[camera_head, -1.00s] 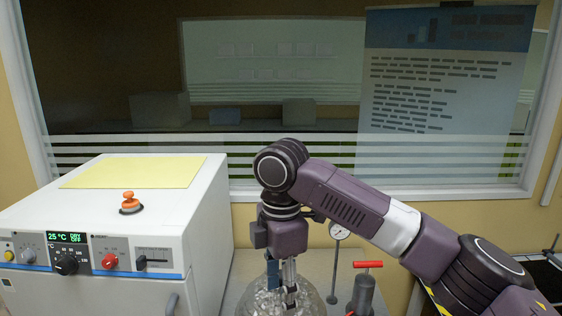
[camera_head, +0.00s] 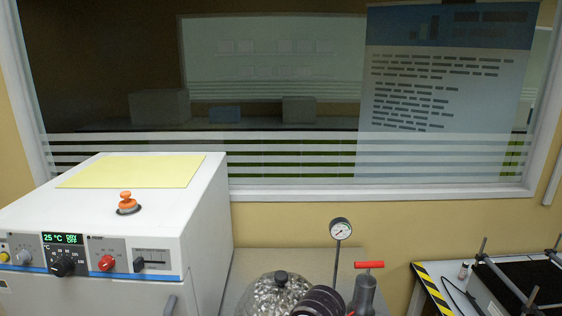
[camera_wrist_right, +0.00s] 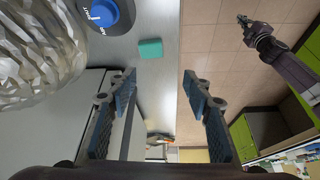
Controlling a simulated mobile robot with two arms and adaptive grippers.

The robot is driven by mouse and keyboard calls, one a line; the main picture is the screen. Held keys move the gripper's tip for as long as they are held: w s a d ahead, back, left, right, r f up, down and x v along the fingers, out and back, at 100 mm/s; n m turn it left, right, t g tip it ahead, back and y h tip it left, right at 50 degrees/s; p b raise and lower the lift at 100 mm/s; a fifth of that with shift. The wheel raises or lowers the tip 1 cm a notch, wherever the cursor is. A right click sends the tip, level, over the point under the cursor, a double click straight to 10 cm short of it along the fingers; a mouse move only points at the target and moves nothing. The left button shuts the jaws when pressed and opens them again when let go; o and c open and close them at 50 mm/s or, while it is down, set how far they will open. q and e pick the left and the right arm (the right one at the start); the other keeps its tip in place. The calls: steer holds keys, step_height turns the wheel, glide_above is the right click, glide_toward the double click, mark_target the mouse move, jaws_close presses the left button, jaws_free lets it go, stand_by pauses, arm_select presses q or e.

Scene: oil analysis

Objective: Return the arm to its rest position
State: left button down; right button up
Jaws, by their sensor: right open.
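My right gripper (camera_wrist_right: 160,88) is open and empty in the right wrist view, its two blue-padded fingers wide apart. It points over the edge between a grey tabletop and the tiled floor. In the head view only a dark ribbed part of my arm shows at the bottom; the right gripper is out of that view. Another purple arm, seemingly my left, shows at the upper right of the wrist view. Its gripper (camera_wrist_right: 245,22) is too small to tell open from shut.
A faceted glass vessel (camera_wrist_right: 35,50) is close at the left in the wrist view, with a blue round item (camera_wrist_right: 105,14) and a teal block (camera_wrist_right: 150,48). The head view shows a white oven (camera_head: 205,225), a gauge (camera_head: 341,228) and a red-handled cylinder (camera_head: 364,292).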

steer(key=s+d+f+m+t+h, duration=0.1)
steer(key=s+d+f+m+h, duration=0.1)
steer(key=s+d+f+m, duration=0.5)
steer(key=s+d+m+t+h, duration=0.1)
steer(key=s+d+m, duration=0.25)
steer(key=d, duration=0.65)
steer(key=s+d+f+m+t+h, duration=0.15)
steer(key=s+d+f+m, duration=0.25)
steer(key=s+d, duration=0.4)
step_height(320, 180, down, 32)
steer(key=s+g+b, duration=0.1)
steer(key=g+b, duration=0.1)
steer(key=b, duration=0.3)
steer(key=s+d+f+b, duration=0.1)
steer(key=s+d+f, duration=0.1)
steer(key=s+f, duration=0.6)
steer(key=s+d+f+g+b, duration=0.1)
steer(key=s+d+f+b, duration=0.1)
steer(key=s+f, duration=0.6)
step_height(320, 180, down, 3)
steer(key=shift+s+f, duration=0.1)
steer(key=shift+s, duration=0.25)
steer(key=shift+h, duration=0.25)
